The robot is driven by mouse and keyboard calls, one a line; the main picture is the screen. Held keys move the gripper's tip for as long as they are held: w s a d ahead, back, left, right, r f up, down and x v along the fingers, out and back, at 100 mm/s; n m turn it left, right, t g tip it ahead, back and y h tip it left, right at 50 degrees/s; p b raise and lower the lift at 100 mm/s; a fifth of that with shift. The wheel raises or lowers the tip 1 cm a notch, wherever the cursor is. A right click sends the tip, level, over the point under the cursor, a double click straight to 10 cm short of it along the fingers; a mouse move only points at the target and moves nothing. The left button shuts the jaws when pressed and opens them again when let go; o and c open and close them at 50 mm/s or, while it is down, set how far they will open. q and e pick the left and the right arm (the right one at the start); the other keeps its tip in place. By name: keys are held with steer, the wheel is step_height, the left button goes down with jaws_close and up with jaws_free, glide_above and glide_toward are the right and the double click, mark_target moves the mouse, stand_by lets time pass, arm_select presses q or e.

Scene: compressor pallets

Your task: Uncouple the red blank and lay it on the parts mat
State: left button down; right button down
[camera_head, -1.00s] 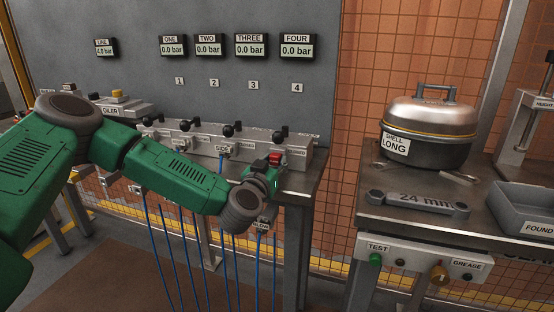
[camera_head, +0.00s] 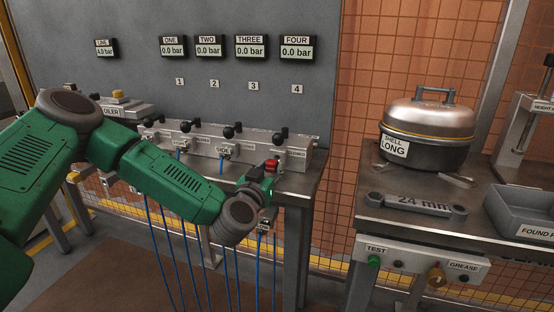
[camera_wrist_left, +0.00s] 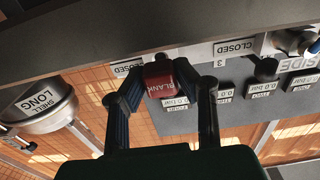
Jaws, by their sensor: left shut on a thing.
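The red blank (camera_head: 271,165) is held at the end of my left arm, in front of the right end of the grey valve manifold (camera_head: 215,140). My left gripper (camera_head: 264,172) is shut on it. In the left wrist view the blank (camera_wrist_left: 160,84), lettered BLANK, sits between the two dark fingers, and the manifold's CLOSED labels are beyond it. The blank appears clear of the manifold's front, though its back end is hidden. I see no parts mat in these views. My right gripper is not in view.
Blue hoses (camera_head: 228,260) hang below the manifold. To the right, a steel bench (camera_head: 400,208) bears a shell pot (camera_head: 428,125), a 24 mm spanner (camera_head: 418,204) and a grey FOUND tray (camera_head: 522,208). A gap separates the two benches.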

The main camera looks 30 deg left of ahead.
mark_target(270, 169)
arm_select(q)
steer(key=shift+p+v, duration=0.6)
steer(key=shift+v, duration=0.95)
